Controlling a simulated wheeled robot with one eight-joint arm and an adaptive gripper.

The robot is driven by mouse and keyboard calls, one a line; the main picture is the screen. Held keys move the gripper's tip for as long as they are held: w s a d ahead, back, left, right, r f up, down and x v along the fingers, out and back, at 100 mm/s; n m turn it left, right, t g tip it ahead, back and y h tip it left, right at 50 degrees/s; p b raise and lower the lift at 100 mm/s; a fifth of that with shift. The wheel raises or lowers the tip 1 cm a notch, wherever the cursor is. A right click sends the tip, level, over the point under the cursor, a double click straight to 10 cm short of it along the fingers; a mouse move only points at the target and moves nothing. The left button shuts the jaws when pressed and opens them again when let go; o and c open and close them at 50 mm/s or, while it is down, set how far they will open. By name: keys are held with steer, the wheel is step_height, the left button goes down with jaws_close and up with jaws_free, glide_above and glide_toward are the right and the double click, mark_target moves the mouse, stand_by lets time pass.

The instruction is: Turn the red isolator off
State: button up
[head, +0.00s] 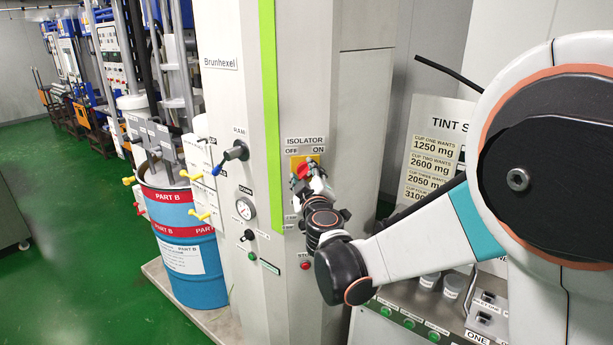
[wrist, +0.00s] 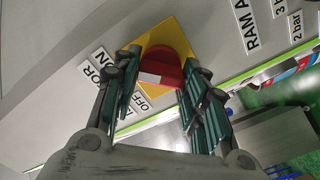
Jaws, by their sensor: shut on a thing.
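The red isolator (head: 302,166) is a rotary handle on a yellow plate (head: 295,159) on the grey cabinet front. Above it are the ISOLATOR label and the OFF (left) and ON (right) labels. In the wrist view the red handle (wrist: 168,66) has a white mark on its front, and the yellow plate (wrist: 166,28) shows behind it. My gripper (head: 308,174) is at the handle and hides part of it. In the wrist view my gripper (wrist: 160,82) has its two green-padded fingers either side of the handle, shut on it. I cannot tell the handle's exact angle.
Left of the isolator are a blue-handled RAM lever (head: 233,155), a gauge (head: 244,208) and a small black switch (head: 248,235). A red button (head: 305,265) sits below. A blue PART B drum (head: 190,245) stands left of the cabinet. Cups stand on the right-hand bench.

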steer(key=shift+n, duration=0.4)
steer(key=n+b, duration=0.1)
steer(key=n, duration=0.2)
steer(key=shift+a+f+n+b, duration=0.1)
steer(key=shift+f+n+b, duration=0.05)
steer(key=shift+n+b, duration=0.2)
steer(key=n+b, duration=0.1)
steer(key=n, duration=0.3)
steer(key=shift+n, duration=0.25)
steer(key=n+b, duration=0.1)
steer(key=n, duration=0.3)
steer(key=shift+f, duration=0.1)
steer(key=shift+s+n+b, duration=0.1)
steer(key=shift+n+b, duration=0.5)
steer(key=shift+n, duration=1.9)
steer(key=o, duration=1.1)
steer(key=shift+c, duration=0.2)
